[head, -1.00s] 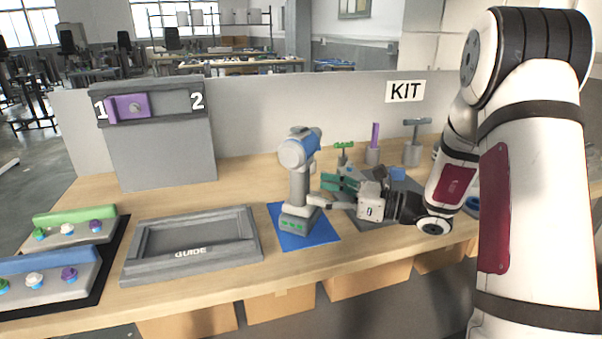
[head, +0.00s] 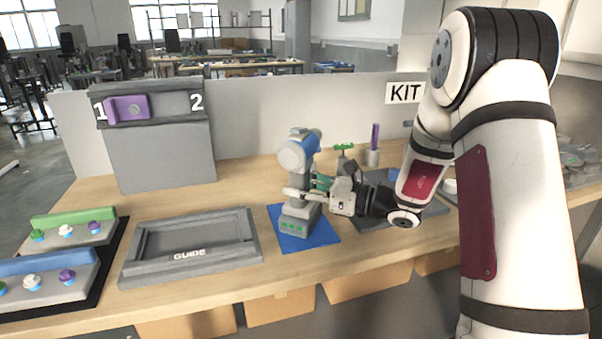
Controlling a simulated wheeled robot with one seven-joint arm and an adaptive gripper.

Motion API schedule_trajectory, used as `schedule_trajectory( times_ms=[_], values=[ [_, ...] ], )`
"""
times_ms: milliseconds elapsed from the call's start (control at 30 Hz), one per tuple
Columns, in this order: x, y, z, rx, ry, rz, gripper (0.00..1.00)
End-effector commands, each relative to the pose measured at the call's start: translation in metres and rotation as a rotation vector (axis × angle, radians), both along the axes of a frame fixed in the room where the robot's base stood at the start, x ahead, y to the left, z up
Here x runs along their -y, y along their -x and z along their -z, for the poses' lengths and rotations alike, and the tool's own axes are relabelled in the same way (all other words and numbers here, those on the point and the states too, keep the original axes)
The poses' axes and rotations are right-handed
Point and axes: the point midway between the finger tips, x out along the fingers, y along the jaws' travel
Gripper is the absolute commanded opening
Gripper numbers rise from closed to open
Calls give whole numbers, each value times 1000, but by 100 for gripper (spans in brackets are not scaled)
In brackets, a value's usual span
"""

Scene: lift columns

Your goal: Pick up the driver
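The driver (head: 297,155) is a grey and blue power tool standing upright on a blue mat (head: 325,239) on the wooden bench. Its wide grey base has green marks at the front. My gripper (head: 303,190) comes in from the right at the driver's handle. One light finger lies across the front of the handle and a green part shows at its right side, behind. The fingers appear to be around the handle. Whether they press on it cannot be seen, as the far finger is mostly hidden.
A grey GUIDE tray (head: 190,247) lies left of the mat. A grey box with a purple slider (head: 127,108) stands behind it. Racks with coloured knobs (head: 66,231) are at far left. Behind my gripper are a green-handled tool (head: 344,149) and a purple peg (head: 374,137).

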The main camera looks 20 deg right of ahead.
Motion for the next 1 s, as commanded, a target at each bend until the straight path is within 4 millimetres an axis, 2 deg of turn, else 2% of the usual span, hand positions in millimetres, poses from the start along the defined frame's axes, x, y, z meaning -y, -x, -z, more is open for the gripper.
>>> schedule_trajectory(
  times_ms=[33, 100, 133, 467, 767, 1000],
  values=[
    [0, 0, 0, 0, 0, 0, 17],
    [0, 0, 0, 0, 0, 0, 2],
    [0, 0, 0, 0, 0, 0, 0],
    [0, 0, -5, 5, -1, 0, 0],
    [0, 0, -38, 8, 0, 0, 0],
    [16, 40, -42, 3, -1, 4, 0]
  ],
)
